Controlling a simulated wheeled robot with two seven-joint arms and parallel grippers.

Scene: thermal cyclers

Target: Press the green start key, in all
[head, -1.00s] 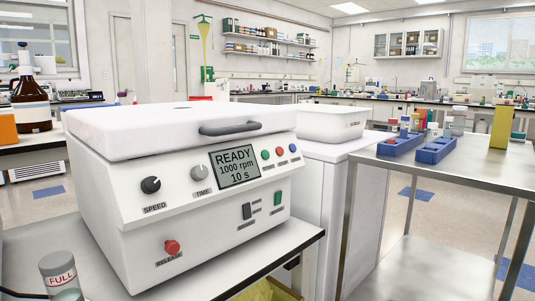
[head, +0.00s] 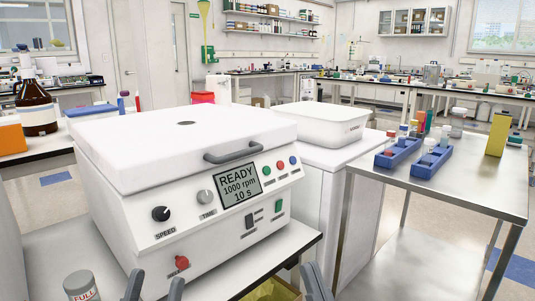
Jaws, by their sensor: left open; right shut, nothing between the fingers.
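A white benchtop machine (head: 130,215) with a closed lid (head: 140,150) stands on the bench in front of me. Its display (head: 239,187) reads READY, 1000 rpm, 10 s. My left gripper (head: 155,287) is open at the bottom edge, below the red RELEASE knob (head: 182,263). My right gripper (head: 315,282) is shut and empty at the bottom, below and right of the keys. Neither touches the machine.
A SPEED dial (head: 161,214), a TIME dial (head: 206,196), a dark switch (head: 250,221) and a green switch (head: 279,206) share the front. A jar marked FULL (head: 80,285) stands front left. A steel table (head: 470,180) with blue racks (head: 398,153) stands right.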

